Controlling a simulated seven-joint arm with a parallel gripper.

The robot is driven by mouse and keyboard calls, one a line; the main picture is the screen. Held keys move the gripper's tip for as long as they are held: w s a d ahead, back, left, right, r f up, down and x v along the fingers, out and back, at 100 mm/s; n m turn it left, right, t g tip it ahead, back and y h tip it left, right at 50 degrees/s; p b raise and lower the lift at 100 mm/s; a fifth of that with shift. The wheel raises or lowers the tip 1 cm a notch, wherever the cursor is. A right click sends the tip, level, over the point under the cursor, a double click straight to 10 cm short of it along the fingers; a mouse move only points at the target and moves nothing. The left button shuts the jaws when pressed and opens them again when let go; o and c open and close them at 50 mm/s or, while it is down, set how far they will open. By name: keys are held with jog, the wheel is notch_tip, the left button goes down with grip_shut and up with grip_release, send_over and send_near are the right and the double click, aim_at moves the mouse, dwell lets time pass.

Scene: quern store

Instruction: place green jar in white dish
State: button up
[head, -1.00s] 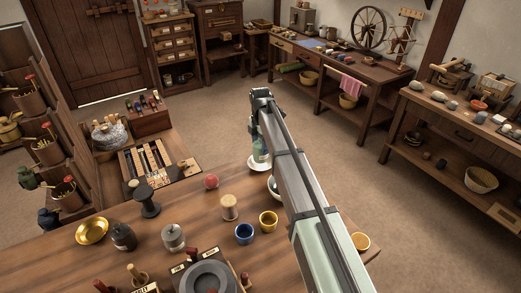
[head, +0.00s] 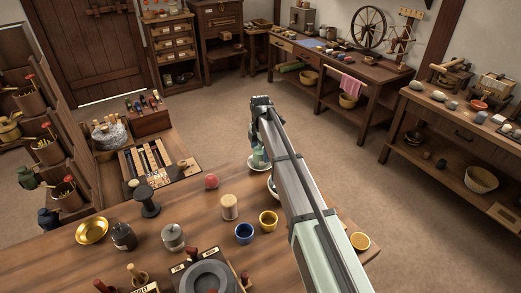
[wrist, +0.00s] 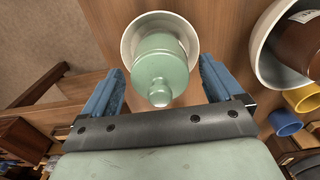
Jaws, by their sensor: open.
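The green jar (wrist: 160,66), pale green with a stepped lid and a knob, appears upright inside the round white dish (wrist: 129,40) in the wrist view. The dish rim shows around the jar's far side. In the head view the jar (head: 257,154) and the dish (head: 253,164) show just left of my arm, partly hidden by it. My gripper (wrist: 161,68) is open, with one blue finger on each side of the jar and a gap between each finger and the jar. The head view mostly hides the fingers.
Right of the dish, a larger white bowl (wrist: 262,55) holds a brown object. A yellow cup (head: 268,219), a blue cup (head: 244,233), a wooden spool (head: 229,206) and a red ball (head: 211,181) stand nearby. The table's far edge lies close behind the dish.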

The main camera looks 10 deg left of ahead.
notch_tip(320, 180, up, 12)
jog(key=shift+r, duration=0.2)
dwell(0.6)
dwell(0.3)
